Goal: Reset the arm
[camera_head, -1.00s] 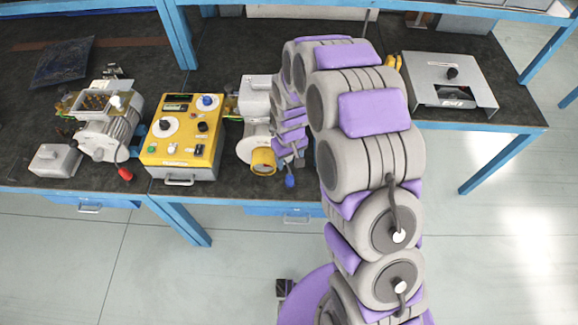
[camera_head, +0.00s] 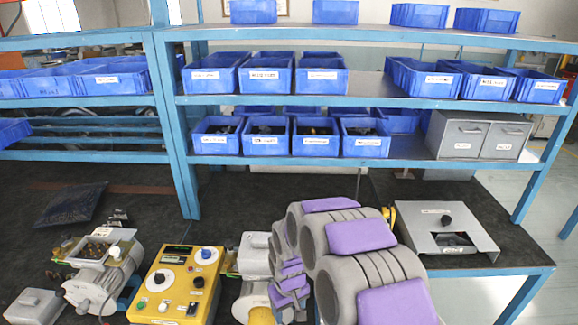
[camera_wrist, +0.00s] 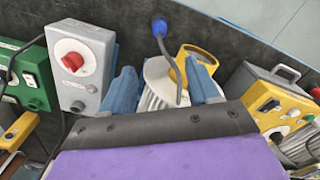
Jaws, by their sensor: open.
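My arm, grey with purple pads, reaches from the bottom over the bench in the head view. In the wrist view my gripper (camera_wrist: 166,92) has its two blue-grey fingers spread apart. Between and beyond them is a grey finned blower motor (camera_wrist: 160,80) with a yellow ring-shaped outlet (camera_wrist: 197,60) and a blue-tipped cable (camera_wrist: 160,28). No object shows clamped between the fingers. In the head view the gripper's end is hard to make out beside the blower (camera_head: 252,297), which my arm partly hides.
A yellow control box (camera_head: 176,285) and an opened motor (camera_head: 100,275) stand left of my arm. A grey metal housing (camera_head: 445,232) is on the right. Shelves with blue bins (camera_head: 267,140) rise behind the bench.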

